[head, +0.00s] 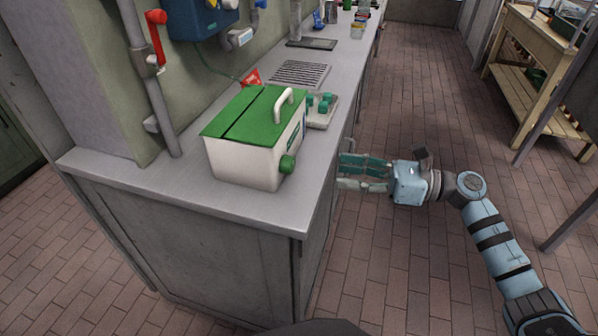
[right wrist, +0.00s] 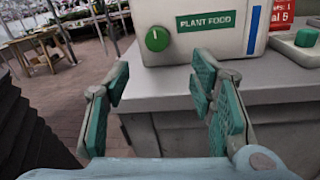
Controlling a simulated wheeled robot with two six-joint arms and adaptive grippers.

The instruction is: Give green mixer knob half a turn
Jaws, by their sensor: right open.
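The mixer is a white box (head: 238,163) with a green lid (head: 247,115) and a white handle, standing on the grey counter in the head view. Its round green knob (head: 287,164) is on the side facing my right arm. In the right wrist view the knob (right wrist: 157,39) shows a pale mark near its top, left of a "PLANT FOOD" label (right wrist: 207,21). My right gripper (head: 343,172) is open and empty, off the counter's edge, with its fingers pointing at the mixer. In the right wrist view the open fingers (right wrist: 160,95) are apart from the knob and below it. My left gripper is not in view.
The grey counter (head: 200,196) runs back along the wall, with a small green-buttoned device (head: 320,108) behind the mixer. A red-handled pipe (head: 156,40) rises at the left. A wooden table (head: 530,60) stands far right. Open tiled floor lies between.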

